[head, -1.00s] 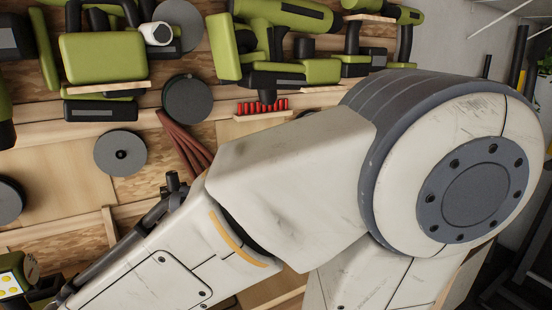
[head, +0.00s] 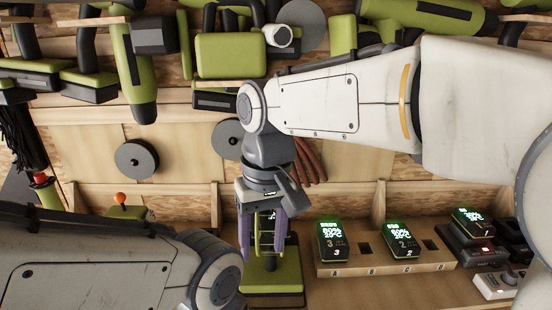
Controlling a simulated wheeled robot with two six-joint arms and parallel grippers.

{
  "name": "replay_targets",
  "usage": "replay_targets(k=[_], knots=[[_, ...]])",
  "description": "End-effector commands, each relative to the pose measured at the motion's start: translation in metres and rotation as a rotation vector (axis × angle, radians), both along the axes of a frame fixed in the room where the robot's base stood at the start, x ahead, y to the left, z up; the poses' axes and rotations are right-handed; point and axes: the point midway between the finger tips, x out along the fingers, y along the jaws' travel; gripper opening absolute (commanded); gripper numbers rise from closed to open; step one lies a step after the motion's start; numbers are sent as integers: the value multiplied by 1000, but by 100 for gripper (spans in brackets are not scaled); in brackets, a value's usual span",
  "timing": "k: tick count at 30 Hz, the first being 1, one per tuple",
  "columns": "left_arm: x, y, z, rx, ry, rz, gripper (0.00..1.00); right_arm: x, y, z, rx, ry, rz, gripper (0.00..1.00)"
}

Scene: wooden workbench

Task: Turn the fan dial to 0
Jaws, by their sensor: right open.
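My right gripper (head: 262,240) hangs down in the middle of the head view. Its two purple fingers are apart, with no object clearly held. Behind and between them is a green upright device (head: 266,281) with a dark stem and a green base, partly hidden by the fingers. I cannot tell for sure that it is the fan, and no dial on it can be made out. A small white unit (head: 494,287) with a grey knob and a red light is at the lower right. My left arm crosses the lower left, and its gripper is out of frame.
A wooden holder (head: 345,268) marked with letters carries green-lit batteries (head: 331,240) right of my right gripper. Dark chargers (head: 466,245) stand further right. A red-knobbed green box (head: 125,209) is at the left. Green tools (head: 230,56) and dark discs (head: 136,160) hang above.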

Motion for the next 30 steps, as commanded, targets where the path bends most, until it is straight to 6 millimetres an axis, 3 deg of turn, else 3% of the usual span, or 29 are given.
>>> replay_targets(k=[1, 6, 12, 15, 22, 30], knots=[[0, 0, 12, 0, 0, -1, 0, 21, 4, 28, -4, -2, -41, 59], [0, 0, 31, 0, 0, -2, 0, 72, 6, 94, -26, 1, -179, 59], [0, 0, 46, 0, 0, -3, 0, 107, -4, 146, -47, 7, -316, 59], [0, 0, 50, 0, 0, -4, 0, 115, -9, 160, -54, 7, -359, 59], [0, 0, 48, 0, 0, -4, 0, 119, -14, 162, -61, 9, -395, 59], [0, 0, 35, 0, 0, -1, 0, 118, -14, 122, -61, 10, -394, 59]])
